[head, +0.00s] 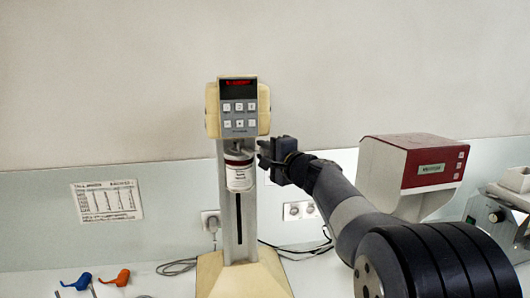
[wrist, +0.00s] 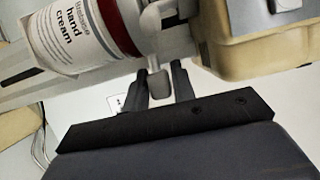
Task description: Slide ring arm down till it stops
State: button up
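The cream mill has a pale head with a grey keypad and red display (head: 238,105) on top of a grey column (head: 228,232). A white jar with a dark red top band (head: 239,178) hangs upright under the head; its label in the wrist view (wrist: 75,35) reads "hand cream". The ring arm is around the jar's upper end, and its grey handle (wrist: 159,86) points toward my gripper. My gripper (head: 263,153) is right of the jar at that handle. In the wrist view the fingers (wrist: 160,80) stand on either side of the handle; I cannot tell whether they press on it.
A red and white device (head: 412,165) stands right of the mill, behind my arm. Orange (head: 115,277) and blue (head: 77,282) scoops lie front left. A cable (head: 178,266) runs on the bench. Wall sockets are behind.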

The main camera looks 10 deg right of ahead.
grip_shut()
jog(key=shift+f, duration=0.1)
notch_tip(320, 180, down, 6)
jog(key=b, duration=0.8)
jog(key=shift+o, duration=1.9)
grip_release()
jog(key=b+v, duration=0.3)
jog(key=v, duration=0.7)
jog(key=shift+s+d+b, duration=0.15)
jog(key=shift+s+b, duration=0.15)
jog(key=shift+s, duration=0.1)
